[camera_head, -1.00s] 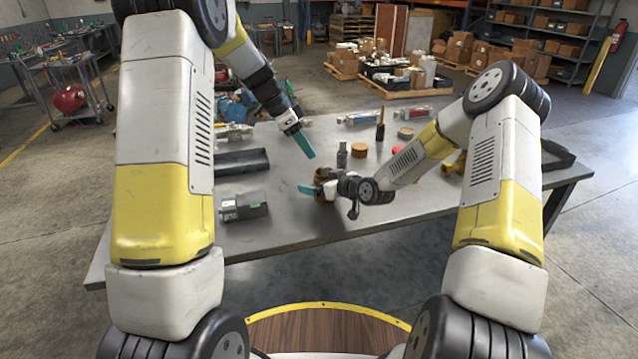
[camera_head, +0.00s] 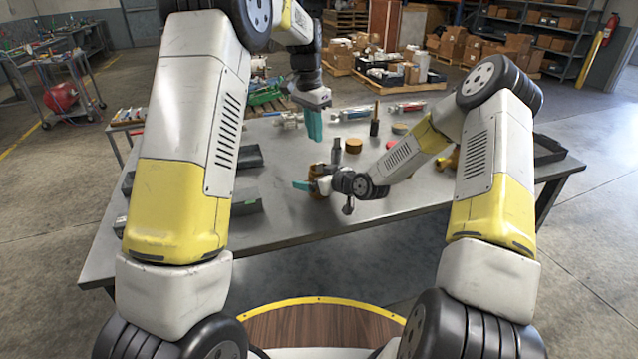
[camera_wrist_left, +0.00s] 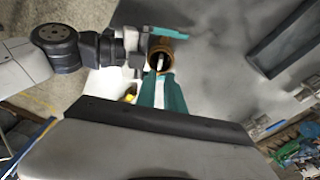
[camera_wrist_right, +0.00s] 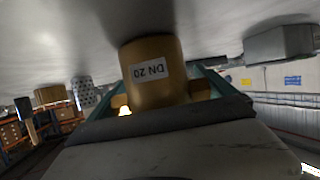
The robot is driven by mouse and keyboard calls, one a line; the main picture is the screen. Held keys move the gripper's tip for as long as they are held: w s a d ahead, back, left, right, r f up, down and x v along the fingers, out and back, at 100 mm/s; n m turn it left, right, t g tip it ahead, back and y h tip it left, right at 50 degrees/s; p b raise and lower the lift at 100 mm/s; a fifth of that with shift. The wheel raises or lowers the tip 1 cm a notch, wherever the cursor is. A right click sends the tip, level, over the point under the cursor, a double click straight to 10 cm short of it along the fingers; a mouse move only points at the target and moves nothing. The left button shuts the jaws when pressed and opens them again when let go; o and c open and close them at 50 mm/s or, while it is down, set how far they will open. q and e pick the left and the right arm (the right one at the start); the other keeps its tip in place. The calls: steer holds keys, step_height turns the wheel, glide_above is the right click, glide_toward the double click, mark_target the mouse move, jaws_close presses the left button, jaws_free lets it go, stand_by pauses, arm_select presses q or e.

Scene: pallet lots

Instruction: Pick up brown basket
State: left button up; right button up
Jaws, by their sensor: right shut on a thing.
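I make out no basket. A brown, hollow cylinder labelled "DN 20" (camera_wrist_right: 152,76) fills the middle of the right wrist view. It also shows in the left wrist view (camera_wrist_left: 161,60), its round opening facing that camera. My right gripper (camera_head: 308,185) is shut on this cylinder at the tabletop, with a teal finger on each side; its arm partly hides it in the head view. My left gripper (camera_head: 314,138) points down above the table, behind the right one. Its teal fingers look slightly apart in the left wrist view (camera_wrist_left: 160,78), apparently empty.
The grey table (camera_head: 290,225) has bare surface in front. A brown disc (camera_head: 354,145), a red disc (camera_head: 391,144), a dark upright bottle (camera_head: 375,125) and a small grey cylinder (camera_head: 336,151) stand behind the right gripper. A dark tray (camera_head: 552,150) lies at the right edge.

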mark_target(319, 163)
arm_select(q)
steer(key=f, duration=0.3)
steer(key=w+d+f, duration=0.1)
steer(key=f, duration=0.7)
steer(key=shift+w+d+f, duration=0.15)
steer(key=shift+f, duration=0.1)
steer(key=shift+c, duration=0.4)
jaws_close()
stand_by(0.5)
steer(key=shift+r, duration=0.15)
step_height(319, 163, up, 18)
arm_select(e)
steer(key=o, duration=1.7)
